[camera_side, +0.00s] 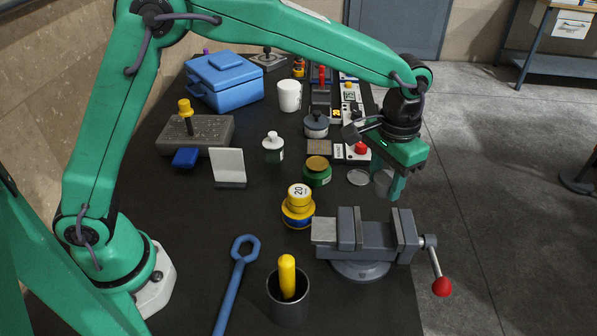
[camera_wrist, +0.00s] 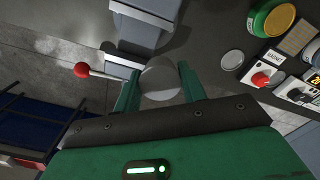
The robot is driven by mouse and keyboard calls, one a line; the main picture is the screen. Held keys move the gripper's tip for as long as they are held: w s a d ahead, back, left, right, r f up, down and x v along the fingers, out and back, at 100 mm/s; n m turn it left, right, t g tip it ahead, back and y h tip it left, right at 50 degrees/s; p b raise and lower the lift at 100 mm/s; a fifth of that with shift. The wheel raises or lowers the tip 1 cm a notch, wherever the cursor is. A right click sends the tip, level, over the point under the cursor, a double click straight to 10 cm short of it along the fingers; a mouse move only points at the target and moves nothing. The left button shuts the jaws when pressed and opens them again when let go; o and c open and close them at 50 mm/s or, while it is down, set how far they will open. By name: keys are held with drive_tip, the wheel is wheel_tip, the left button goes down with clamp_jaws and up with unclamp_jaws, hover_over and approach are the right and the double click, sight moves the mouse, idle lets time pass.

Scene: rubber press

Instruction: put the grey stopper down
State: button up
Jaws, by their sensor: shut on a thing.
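The grey stopper (camera_wrist: 160,79) sits between the two green fingers of my gripper (camera_wrist: 157,84) in the wrist view. The fingers are shut on its sides. In the side view my gripper (camera_side: 387,181) points down near the right edge of the black bench, behind the vise. The stopper (camera_side: 382,183) shows there as a pale grey shape beside the near finger, which partly hides it. It appears to be held above the bench; the exact gap below it cannot be told.
A grey vise (camera_side: 362,237) with a red-knobbed handle stands in front of my gripper. A flat silver disc (camera_side: 358,177) lies just left of it. A green jar (camera_side: 317,171), a yellow weight (camera_side: 298,207) and a red-button box (camera_side: 358,151) are near. Black bench (camera_side: 262,215) is bare left of the weight.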

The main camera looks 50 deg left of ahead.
drive_tip(key=s+d, duration=0.8)
drive_tip(key=s, duration=0.1)
hover_over(360, 332)
drive_tip(key=s, duration=0.2)
wheel_tip(360, 332, down, 6)
drive_tip(key=shift+w+d+f, duration=0.15)
drive_tip(key=shift+f, duration=2.1)
drive_tip(key=shift+w+d+f, duration=0.15)
drive_tip(key=shift+f, duration=2.05)
drive_tip(key=shift+f, duration=0.15)
drive_tip(key=o, duration=1)
drive_tip(key=shift+c, duration=0.2)
wheel_tip(360, 332, up, 12)
drive_tip(key=shift+r, duration=0.2)
